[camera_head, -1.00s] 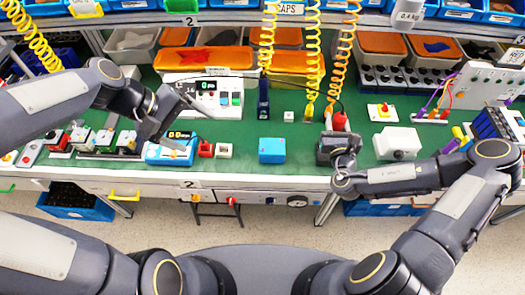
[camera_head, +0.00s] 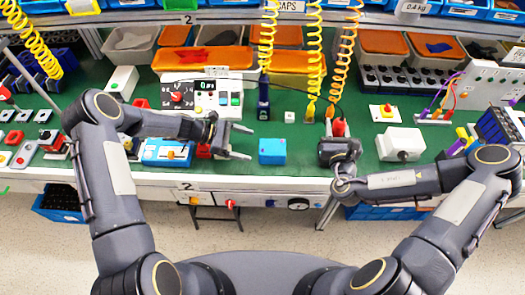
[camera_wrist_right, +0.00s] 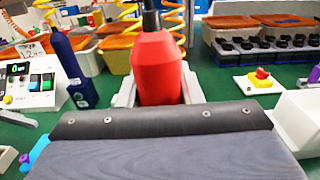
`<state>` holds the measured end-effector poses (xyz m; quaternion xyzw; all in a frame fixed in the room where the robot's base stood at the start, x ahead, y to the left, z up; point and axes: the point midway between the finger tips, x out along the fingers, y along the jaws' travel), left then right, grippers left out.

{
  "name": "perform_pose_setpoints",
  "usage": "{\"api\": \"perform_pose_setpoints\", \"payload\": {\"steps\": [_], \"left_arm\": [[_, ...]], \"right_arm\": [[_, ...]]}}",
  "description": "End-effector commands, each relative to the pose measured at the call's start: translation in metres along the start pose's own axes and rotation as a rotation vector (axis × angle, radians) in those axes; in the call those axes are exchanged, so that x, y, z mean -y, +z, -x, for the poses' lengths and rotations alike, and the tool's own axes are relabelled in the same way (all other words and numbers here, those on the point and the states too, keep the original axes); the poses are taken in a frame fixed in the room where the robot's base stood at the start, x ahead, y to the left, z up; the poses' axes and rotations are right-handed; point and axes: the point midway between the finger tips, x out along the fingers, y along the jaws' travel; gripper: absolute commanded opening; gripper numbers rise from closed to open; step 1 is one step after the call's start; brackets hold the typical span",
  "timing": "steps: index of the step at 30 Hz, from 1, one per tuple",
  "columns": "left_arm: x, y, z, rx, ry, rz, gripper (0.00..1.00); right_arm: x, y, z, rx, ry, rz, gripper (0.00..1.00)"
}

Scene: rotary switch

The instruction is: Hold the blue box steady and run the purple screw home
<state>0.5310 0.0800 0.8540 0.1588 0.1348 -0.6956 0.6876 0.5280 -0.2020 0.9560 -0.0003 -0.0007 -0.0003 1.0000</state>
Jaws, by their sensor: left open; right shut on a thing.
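The blue box (camera_head: 272,151) sits on the green bench in the middle of the head view. In the right wrist view a purple part, apparently the purple screw (camera_wrist_right: 38,148), shows beside the blue box's edge at lower left. My left gripper (camera_head: 242,143) is open and empty, its fingers pointing right at the box with a small gap. My right gripper (camera_head: 339,145) is shut on a red power screwdriver (camera_wrist_right: 160,65) to the right of the box. The screwdriver's top also shows in the head view (camera_head: 339,127); its tip is hidden.
A white box (camera_head: 400,143) stands right of my right gripper. A dark blue bottle-like tool (camera_head: 263,102) stands behind the blue box. A blue meter (camera_head: 166,153) and red block (camera_head: 204,150) lie near my left arm. Coiled cables hang at the back.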

Motion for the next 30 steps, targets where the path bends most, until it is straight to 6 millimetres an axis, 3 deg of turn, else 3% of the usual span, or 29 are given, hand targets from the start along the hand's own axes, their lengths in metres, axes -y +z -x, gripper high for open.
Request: {"api": "perform_pose_setpoints", "payload": {"steps": [8,15,21,30], "left_arm": [[-0.001,-0.008,-0.019,0.021,0.004,0.039,0.84],[0.0,-0.008,-0.049,0.02,0.001,0.037,0.84],[-0.001,-0.01,-0.072,0.019,0.004,0.036,0.84],[-0.001,-0.007,-0.082,0.018,0.004,0.036,0.84]], "right_arm": [[0.0,0.001,0.0,0.003,0.0,0.0,0.0],[0.0,0.002,0.0,0.003,0.0,0.0,0.0],[0.0,-0.017,0.0,0.003,0.0,0.0,0.0],[0.0,-0.021,0.0,0.003,0.0,0.0,0.0]]}}
